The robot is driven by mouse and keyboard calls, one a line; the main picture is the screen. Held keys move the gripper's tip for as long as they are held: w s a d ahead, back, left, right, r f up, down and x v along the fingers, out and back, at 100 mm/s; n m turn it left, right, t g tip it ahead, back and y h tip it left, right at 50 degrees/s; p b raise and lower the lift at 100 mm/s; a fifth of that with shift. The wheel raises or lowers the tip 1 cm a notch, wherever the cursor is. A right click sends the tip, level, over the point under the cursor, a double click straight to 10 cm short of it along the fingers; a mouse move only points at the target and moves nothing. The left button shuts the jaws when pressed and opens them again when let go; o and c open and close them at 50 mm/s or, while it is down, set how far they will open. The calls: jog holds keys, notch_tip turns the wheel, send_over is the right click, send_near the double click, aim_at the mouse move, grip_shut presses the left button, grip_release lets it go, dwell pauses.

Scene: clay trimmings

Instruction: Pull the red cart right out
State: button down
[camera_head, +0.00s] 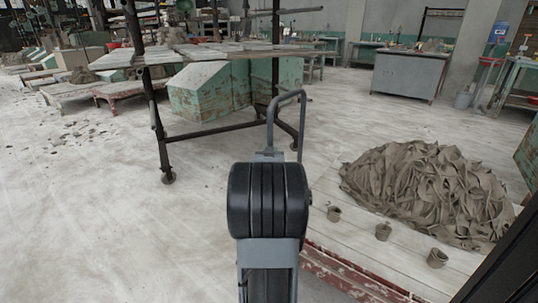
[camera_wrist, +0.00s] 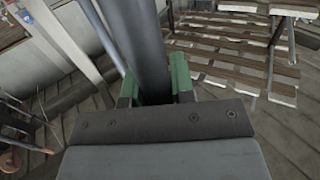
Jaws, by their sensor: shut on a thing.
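The red cart (camera_head: 345,274) is low, with a pale planked top and a worn red side edge, on the right of the head view. It carries a big heap of grey-brown clay trimmings (camera_head: 425,190) and three small clay pots. A grey bent tube handle (camera_head: 303,125) stands up beside its far left corner, behind my arm. Where the tube joins the cart is hidden. In the wrist view my gripper (camera_wrist: 155,88), with green fingers, is shut around a dark grey bar (camera_wrist: 137,40). My arm hides the gripper in the head view.
A dark metal rack (camera_head: 160,125) with boards on top stands just beyond my arm, with green boxes (camera_head: 200,90) behind it. A grey cabinet (camera_head: 406,77) stands farther back right. A dark post (camera_head: 505,270) blocks the right front. The pale floor (camera_head: 90,210) at left is open.

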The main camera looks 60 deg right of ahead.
jog(key=c, duration=1)
grip_release()
jog(key=shift+o, duration=0.2)
jog(key=p+v, duration=0.3)
jog(key=v, duration=1)
jog(key=shift+a, duration=0.35)
jog(key=shift+s, duration=0.15)
